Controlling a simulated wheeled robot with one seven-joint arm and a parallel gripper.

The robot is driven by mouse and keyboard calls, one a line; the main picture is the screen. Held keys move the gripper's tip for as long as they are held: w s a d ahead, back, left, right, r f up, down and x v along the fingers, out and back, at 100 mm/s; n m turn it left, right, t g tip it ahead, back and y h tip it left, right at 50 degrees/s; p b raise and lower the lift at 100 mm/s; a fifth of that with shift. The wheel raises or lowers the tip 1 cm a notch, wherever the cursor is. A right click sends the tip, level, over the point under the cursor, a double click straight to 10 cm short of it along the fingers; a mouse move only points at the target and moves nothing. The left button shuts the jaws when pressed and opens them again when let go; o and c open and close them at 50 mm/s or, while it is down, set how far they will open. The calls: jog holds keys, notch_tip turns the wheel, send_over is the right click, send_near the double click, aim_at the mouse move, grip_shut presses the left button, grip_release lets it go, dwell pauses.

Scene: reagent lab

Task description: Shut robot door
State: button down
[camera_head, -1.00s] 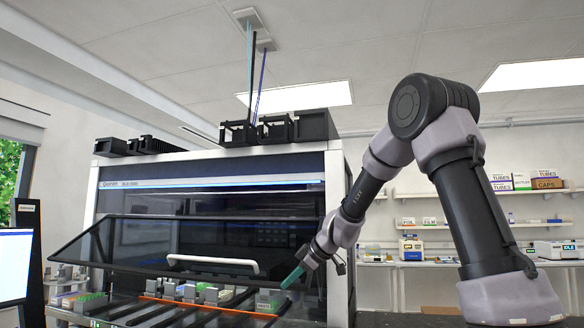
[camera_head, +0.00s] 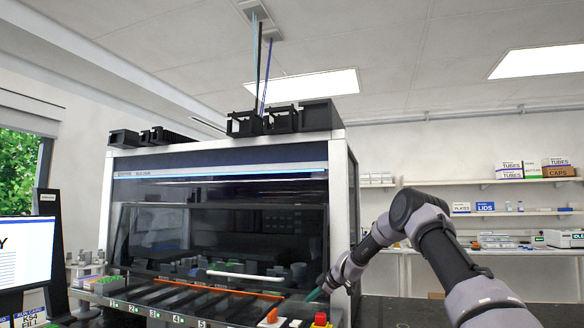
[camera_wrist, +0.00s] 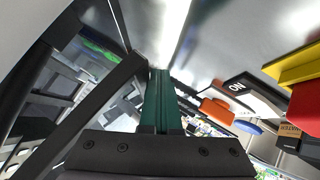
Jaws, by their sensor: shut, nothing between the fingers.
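The robot door is a dark glass panel (camera_head: 165,232) on the front of the white-framed machine (camera_head: 337,200). It hangs nearly upright, with its white handle bar (camera_head: 245,276) low, just above the deck. I cannot tell whether its lower edge is fully seated. My gripper (camera_head: 314,295) is at the door's lower right corner, beside the machine's right post. Its green fingers (camera_wrist: 158,100) are shut with nothing between them. In the wrist view a dark door-frame bar (camera_wrist: 100,105) runs close to the left of the fingers. I cannot tell whether they touch it.
A red button on a yellow base (camera_head: 320,318) stands at the front right; it is close at the right in the wrist view (camera_wrist: 305,105). An orange switch (camera_wrist: 216,112) is near the fingers. A monitor (camera_head: 27,250) stands at left. Shelves (camera_head: 500,213) are behind.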

jog(key=shift+n+t, duration=0.4)
jog(key=shift+t, duration=0.3)
jog(key=w, duration=0.1)
jog(key=w+d, duration=0.1)
jog(key=w, duration=0.1)
jog(key=w+d+f, duration=0.1)
jog(key=w, duration=0.1)
jog(key=shift+w, duration=0.1)
